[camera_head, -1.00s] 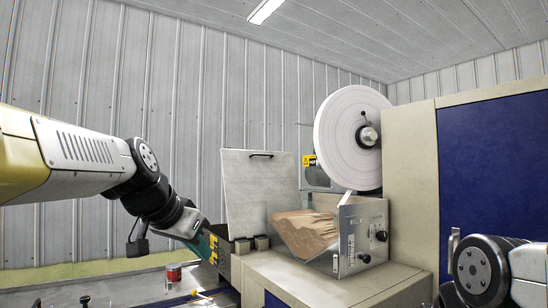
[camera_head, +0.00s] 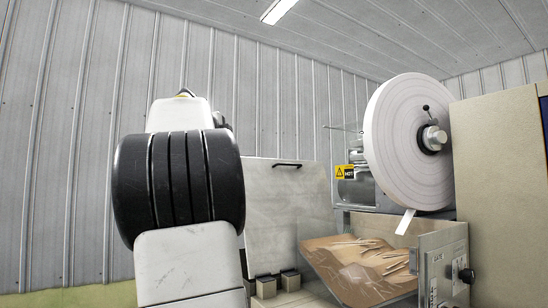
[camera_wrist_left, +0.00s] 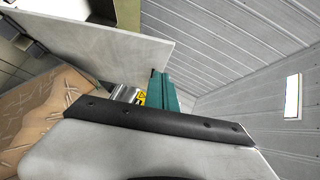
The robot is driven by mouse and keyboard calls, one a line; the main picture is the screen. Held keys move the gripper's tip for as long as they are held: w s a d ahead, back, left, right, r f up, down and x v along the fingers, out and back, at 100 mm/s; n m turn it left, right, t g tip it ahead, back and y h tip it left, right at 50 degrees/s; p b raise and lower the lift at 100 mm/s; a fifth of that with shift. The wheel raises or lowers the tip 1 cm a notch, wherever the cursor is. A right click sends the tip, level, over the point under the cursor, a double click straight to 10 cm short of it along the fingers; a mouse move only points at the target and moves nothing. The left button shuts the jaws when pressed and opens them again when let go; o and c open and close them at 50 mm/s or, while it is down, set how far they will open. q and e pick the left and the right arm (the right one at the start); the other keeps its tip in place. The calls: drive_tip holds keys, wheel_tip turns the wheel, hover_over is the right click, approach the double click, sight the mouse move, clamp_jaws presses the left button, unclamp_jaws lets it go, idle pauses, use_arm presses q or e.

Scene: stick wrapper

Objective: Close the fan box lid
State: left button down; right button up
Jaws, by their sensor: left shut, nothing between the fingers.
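The fan box lid (camera_head: 285,210) is a grey-white flat panel with a black handle on its upper edge. It stands open and upright behind the machine top, in the middle of the head view. In the left wrist view the lid (camera_wrist_left: 105,52) runs across the upper left. My left gripper (camera_wrist_left: 159,78) shows there as a teal piece close to the lid's edge; I cannot tell whether they touch. It is shut and empty. In the head view my left arm hides this gripper and covers the area left of the lid. My right gripper is out of view.
A tilted tray of brown sticks (camera_head: 360,268) lies right of the lid. A metal side plate (camera_head: 443,265) with black knobs stands beside it. A large white paper roll (camera_head: 395,145) and a hot-warning label (camera_head: 346,172) are above. A beige cabinet (camera_head: 500,180) bounds the right side.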

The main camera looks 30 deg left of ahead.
use_arm(q)
drive_tip(key=s+a+x, duration=0.1)
drive_tip(key=a+x, duration=0.1)
drive_tip(key=x, duration=1)
drive_tip(key=shift+a+f, duration=0.3)
drive_tip(key=shift+f, duration=0.1)
